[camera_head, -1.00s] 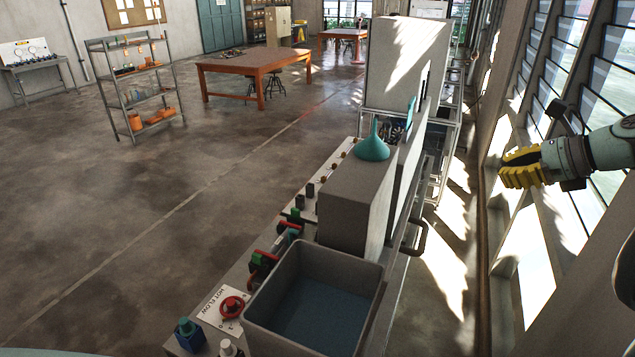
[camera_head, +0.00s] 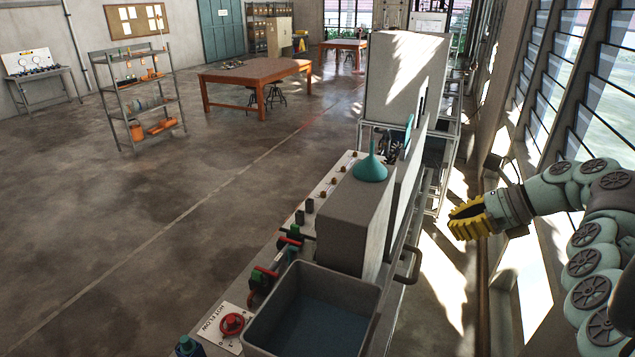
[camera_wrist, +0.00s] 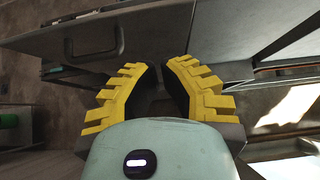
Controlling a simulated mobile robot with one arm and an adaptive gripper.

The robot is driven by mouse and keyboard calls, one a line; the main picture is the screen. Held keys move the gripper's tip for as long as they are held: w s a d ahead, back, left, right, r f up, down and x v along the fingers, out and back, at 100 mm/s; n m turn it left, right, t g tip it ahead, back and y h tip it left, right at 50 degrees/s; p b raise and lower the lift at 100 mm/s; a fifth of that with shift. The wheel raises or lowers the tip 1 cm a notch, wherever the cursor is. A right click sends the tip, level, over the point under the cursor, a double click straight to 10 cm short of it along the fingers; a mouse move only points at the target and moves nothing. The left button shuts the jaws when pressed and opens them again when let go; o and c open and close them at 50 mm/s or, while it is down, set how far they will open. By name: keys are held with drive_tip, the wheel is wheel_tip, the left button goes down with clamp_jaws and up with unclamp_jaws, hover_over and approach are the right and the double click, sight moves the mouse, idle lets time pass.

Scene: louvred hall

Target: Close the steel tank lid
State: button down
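The open grey tank (camera_head: 372,296) is at the bottom middle of the head view, with dark bluish liquid inside. A grey handle (camera_head: 416,268) sticks out beside the bench on the tank's right. A grey panel with a handle (camera_wrist: 92,42) shows at the upper left of the wrist view, apart from the fingers. I cannot tell for sure whether this panel is the tank lid. My gripper (camera_head: 468,219) is in the air to the right of the bench, touching nothing. Its yellow fingers (camera_wrist: 162,66) have a narrow gap between their tips, with nothing held.
A grey box with a teal funnel (camera_head: 370,170) stands behind the tank. A red knob (camera_head: 232,324) and valves line the bench's left side. A large pale cabinet (camera_head: 405,75) stands farther back. Louvred windows (camera_head: 570,90) close off the right.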

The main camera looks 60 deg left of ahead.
drive_tip(key=s+a+f+p, duration=0.1)
drive_tip(key=s+a+p, duration=0.2)
drive_tip(key=a+p, duration=0.2)
drive_tip(key=shift+p, duration=0.35)
drive_tip(key=shift+s+a+f, duration=0.1)
drive_tip(key=shift+a+b, duration=0.1)
drive_tip(key=shift+b, duration=0.3)
drive_tip(key=shift+s+a+h+b, duration=0.3)
drive_tip(key=shift+a+b, duration=0.1)
drive_tip(key=shift+b, duration=0.15)
